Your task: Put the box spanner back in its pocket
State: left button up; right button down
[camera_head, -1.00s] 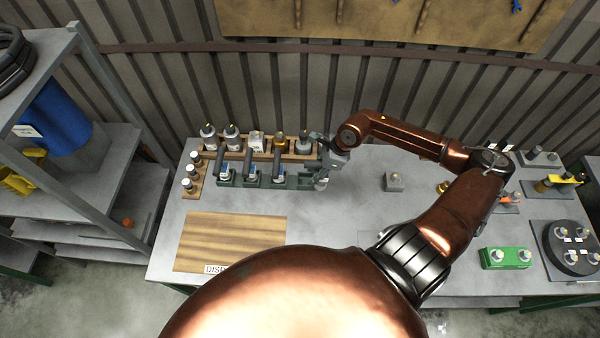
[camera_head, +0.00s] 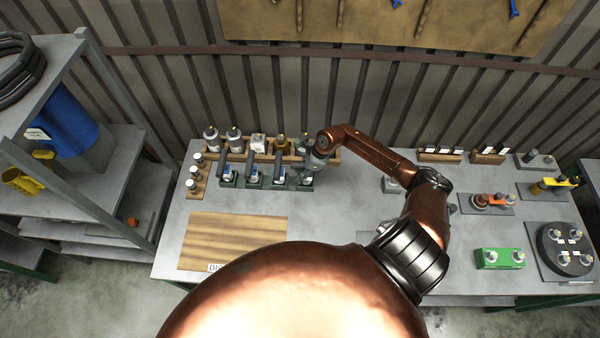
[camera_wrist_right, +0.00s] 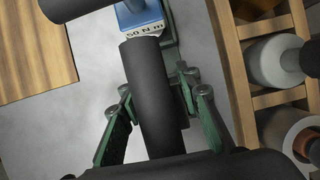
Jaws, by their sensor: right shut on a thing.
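My right gripper (camera_head: 313,166) is at the right end of the green rack (camera_head: 265,183). In the wrist view, the green-linked fingers of my right gripper (camera_wrist_right: 162,98) are closed around a dark round handle (camera_wrist_right: 153,75), taken as the box spanner. A blue block marked "50 N m" (camera_wrist_right: 143,18) shows just beyond its end. In the head view the held tool is mostly hidden by the gripper, over the rack's rightmost place. I cannot tell if it is seated in the pocket. Several similar dark-handled tools with blue labels stand in the rack to the left. My left gripper is out of view.
A wooden rack (camera_head: 331,155) with bottles and cylinders stands close behind the green rack. A smaller wooden stand (camera_head: 203,182) is at its left. A striped wooden board (camera_head: 232,241) lies in front. A green box (camera_head: 500,259) and a dark round plate (camera_head: 565,248) are at the right.

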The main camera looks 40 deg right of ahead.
jog(key=shift+f, duration=0.1)
jog(key=c, duration=1.4)
grip_release()
jog(key=shift+c, duration=0.2)
jog(key=shift+d+r, duration=0.1)
jog(key=shift+r, duration=0.15)
jog(key=b+v, duration=0.3)
jog(key=v, duration=0.7)
jog(key=shift+s+r, duration=0.1)
jog(key=shift+s, duration=0.05)
jog(key=shift+s+d+r, duration=0.1)
jog(key=shift+s+r, duration=0.05)
jog(key=shift+r, duration=0.5)
